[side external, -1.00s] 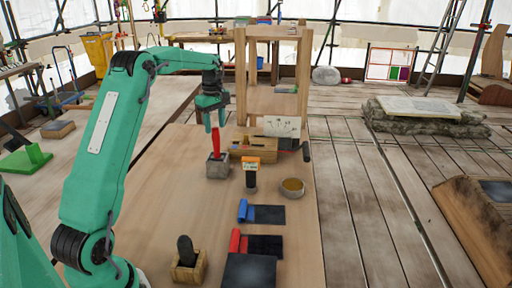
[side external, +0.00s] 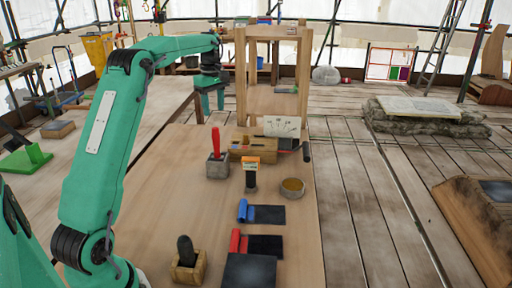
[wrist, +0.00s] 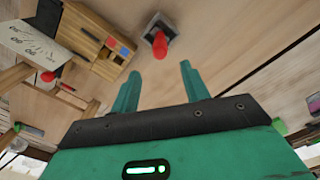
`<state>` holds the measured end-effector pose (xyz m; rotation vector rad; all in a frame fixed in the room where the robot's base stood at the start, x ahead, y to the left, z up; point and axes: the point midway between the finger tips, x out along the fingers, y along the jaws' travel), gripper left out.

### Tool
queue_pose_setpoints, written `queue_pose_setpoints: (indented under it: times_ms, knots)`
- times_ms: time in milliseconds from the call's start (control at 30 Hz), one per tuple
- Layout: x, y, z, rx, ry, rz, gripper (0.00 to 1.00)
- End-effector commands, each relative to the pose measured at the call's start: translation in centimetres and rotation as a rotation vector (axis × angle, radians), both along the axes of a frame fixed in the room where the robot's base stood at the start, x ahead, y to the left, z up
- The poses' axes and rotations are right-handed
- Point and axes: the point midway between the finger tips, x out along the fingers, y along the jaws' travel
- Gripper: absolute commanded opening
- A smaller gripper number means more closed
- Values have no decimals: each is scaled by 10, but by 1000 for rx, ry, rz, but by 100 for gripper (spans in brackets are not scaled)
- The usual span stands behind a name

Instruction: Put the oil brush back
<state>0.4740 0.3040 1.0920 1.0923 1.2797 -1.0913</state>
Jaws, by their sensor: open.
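The oil brush, seen as a red handle (side external: 215,140), stands upright in a grey block-shaped holder (side external: 217,168) on the wooden bench. Its lower end is hidden inside the holder. In the wrist view the red handle (wrist: 160,46) rises from the grey holder (wrist: 152,23), beyond my fingertips. My gripper (side external: 212,113) is open and empty, above and apart from the handle. The two fingers (wrist: 160,83) show spread in the wrist view with nothing between them.
A wooden block with slots (side external: 258,152) and a dial card (side external: 283,126) stand right of the holder. An orange-topped tool (side external: 251,172), a round bowl (side external: 292,187), blue and red rollers (side external: 243,210) and a dark-handled item in a wooden box (side external: 187,262) are nearer. A wooden frame (side external: 241,80) rises behind.

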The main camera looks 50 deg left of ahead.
Motion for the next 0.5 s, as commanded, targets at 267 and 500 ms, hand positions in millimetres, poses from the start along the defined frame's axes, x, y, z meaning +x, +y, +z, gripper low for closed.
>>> queue_pose_setpoints:
  times_ms: [267,500]
  knots:
    - [-1,-5,4,4,-5,-20,46]
    - [-7,-38,25,25,-37,-154,46]
